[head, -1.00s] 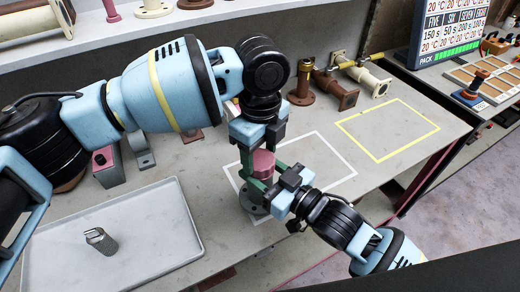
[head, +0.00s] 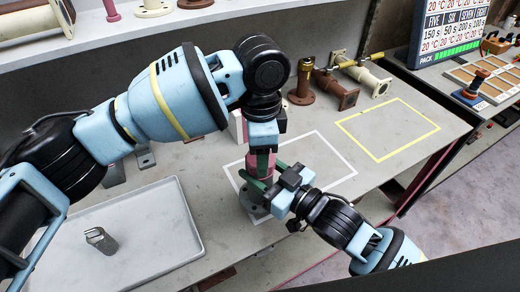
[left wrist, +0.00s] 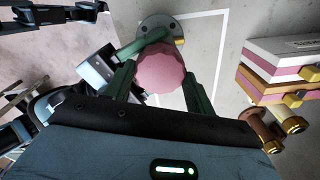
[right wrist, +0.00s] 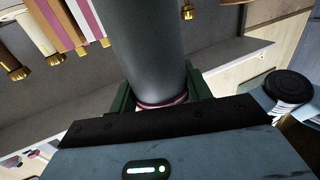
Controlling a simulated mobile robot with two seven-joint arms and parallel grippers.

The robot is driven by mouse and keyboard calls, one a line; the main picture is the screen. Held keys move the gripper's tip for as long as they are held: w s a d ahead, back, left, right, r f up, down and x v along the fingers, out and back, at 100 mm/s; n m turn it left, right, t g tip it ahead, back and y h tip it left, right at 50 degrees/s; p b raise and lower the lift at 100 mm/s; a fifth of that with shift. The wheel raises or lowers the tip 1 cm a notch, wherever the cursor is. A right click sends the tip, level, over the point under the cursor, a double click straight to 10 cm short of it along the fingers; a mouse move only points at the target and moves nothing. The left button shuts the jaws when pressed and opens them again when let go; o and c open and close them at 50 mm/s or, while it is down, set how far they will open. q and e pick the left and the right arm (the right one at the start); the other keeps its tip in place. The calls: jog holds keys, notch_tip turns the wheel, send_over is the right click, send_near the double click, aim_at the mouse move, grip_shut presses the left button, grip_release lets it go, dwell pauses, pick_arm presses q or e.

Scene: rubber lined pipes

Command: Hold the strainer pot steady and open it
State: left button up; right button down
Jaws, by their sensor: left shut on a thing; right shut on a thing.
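The strainer pot stands upright inside the white outline on the bench, its grey flanged base (head: 254,202) showing below the grippers; the base also shows in the left wrist view (left wrist: 152,24). Its pink faceted cap (head: 262,163) is on top; it shows in the left wrist view (left wrist: 161,70). My left gripper (head: 262,152) comes from above, shut on the cap, with a green finger on each side. My right gripper (head: 264,184) comes from the lower right, shut around the pot below the cap. Most of the body is hidden behind the grippers.
A grey tray (head: 165,262) with a small metal cylinder (head: 101,240) lies at the left. Brown and cream pipe pieces (head: 338,92) stand at the back. The yellow outlined area (head: 390,130) is empty. A display board (head: 450,28) stands at the back right.

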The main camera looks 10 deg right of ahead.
pick_arm(q)
jog(key=shift+r, duration=0.15)
pick_arm(e)
jog(key=shift+r, duration=0.1)
dwell(0.4)
pick_arm(q)
jog(key=shift+r, duration=1)
jog(key=shift+r, duration=2)
pick_arm(e)
jog(key=shift+r, duration=0.1)
jog(key=shift+s, duration=0.1)
